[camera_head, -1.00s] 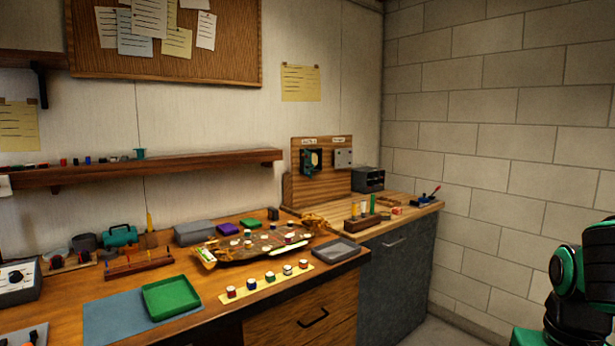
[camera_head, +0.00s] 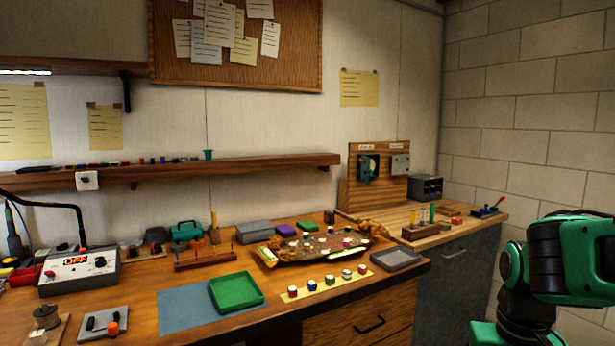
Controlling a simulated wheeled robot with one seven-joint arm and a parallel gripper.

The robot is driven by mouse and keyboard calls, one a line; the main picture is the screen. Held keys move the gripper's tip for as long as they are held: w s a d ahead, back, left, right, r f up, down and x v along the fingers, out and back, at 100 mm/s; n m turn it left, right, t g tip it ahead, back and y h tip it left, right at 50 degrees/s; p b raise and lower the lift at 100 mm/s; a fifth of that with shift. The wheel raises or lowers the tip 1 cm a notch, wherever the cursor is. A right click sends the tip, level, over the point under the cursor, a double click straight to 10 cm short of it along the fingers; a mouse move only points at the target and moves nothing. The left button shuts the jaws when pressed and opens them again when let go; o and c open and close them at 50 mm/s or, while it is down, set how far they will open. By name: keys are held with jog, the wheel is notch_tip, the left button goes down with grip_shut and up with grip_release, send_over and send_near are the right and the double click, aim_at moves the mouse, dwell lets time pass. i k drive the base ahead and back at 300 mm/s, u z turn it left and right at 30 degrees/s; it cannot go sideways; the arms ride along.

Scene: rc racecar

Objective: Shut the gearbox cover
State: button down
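A wooden panel (camera_head: 355,193) stands upright at the back of the right-hand counter, with two small units on its face under paper labels too small to read. The left unit (camera_head: 369,167) is dark with a teal part and a pale round area; it may be the gearbox with its cover, but I cannot tell how far the cover stands open. The right unit (camera_head: 400,164) is a flat grey plate. My green and black arm shows at the right edge, well apart from the panel. My gripper is not in view.
A dark drawer box (camera_head: 425,187) stands right of the panel. A block wall (camera_head: 540,130) closes the right side.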

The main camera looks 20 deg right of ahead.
aim_at(366, 172)
jog(key=u, duration=0.25)
jog(key=i, duration=1)
jog(key=z, duration=0.55)
jog(key=i, duration=0.55)
jog(key=z, duration=0.45)
